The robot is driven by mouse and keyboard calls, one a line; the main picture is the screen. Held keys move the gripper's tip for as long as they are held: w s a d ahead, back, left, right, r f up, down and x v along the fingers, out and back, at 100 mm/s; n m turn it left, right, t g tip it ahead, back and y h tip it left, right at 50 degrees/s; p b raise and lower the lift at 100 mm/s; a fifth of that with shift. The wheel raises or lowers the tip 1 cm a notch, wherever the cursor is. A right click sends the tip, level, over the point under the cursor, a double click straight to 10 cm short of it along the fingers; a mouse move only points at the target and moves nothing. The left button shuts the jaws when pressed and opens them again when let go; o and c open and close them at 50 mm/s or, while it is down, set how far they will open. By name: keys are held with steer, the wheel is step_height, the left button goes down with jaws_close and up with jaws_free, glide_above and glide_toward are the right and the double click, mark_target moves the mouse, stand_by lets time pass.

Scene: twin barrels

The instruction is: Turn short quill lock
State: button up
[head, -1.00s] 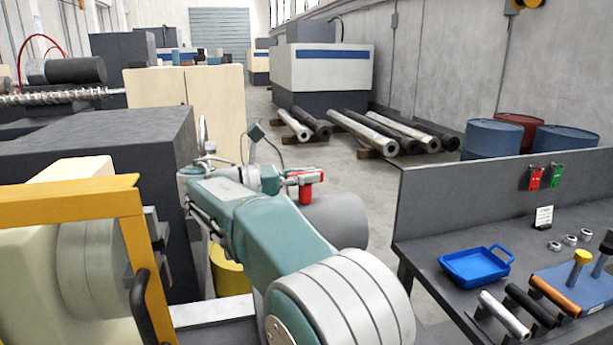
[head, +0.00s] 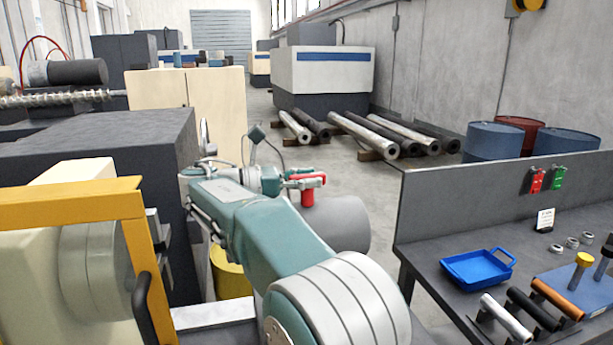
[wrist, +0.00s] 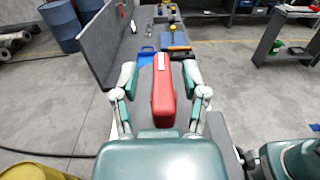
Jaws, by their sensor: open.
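I cannot tell for certain which part is the short quill lock. A blue block (head: 575,287) on the bench at the right carries a yellow-topped post (head: 581,270) and a dark-topped post (head: 605,262). My gripper (head: 312,181) is beyond my teal arm, left of the bench and well apart from these posts. In the wrist view its two fingers (wrist: 160,78) are spread. A red piece with a white end (wrist: 163,92) lies between them, with gaps at both sides. It also shows in the head view (head: 307,194). I cannot tell what supports it.
The dark bench (head: 440,262) holds a blue tray (head: 476,268), several rings and short rods. A dark cabinet (head: 100,160) is at left. Open floor lies beyond my gripper.

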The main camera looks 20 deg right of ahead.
step_height(320, 180, up, 10)
steer(key=shift+a+f, duration=0.1)
stand_by(0.4)
steer(key=s+d+f+m+t+y, duration=0.4)
steer(key=s+d+f+y, duration=0.35)
steer(key=s+f, duration=0.35)
steer(key=s+a+f+m+t+y, duration=0.1)
steer(key=s+a+f+m+y, duration=0.3)
steer(key=s+f+m, duration=0.3)
steer(key=s+a+f+m+t+y, duration=0.1)
steer(key=s+a+f+m+y, duration=0.2)
steer(key=s+f+m+y, duration=0.3)
steer(key=s+f, duration=0.4)
steer(key=f, duration=0.2)
steer(key=shift+s+a+f+m, duration=0.15)
steer(key=shift+s+a+m, duration=0.05)
steer(key=shift+a+m, duration=0.2)
steer(key=shift+y, duration=0.25)
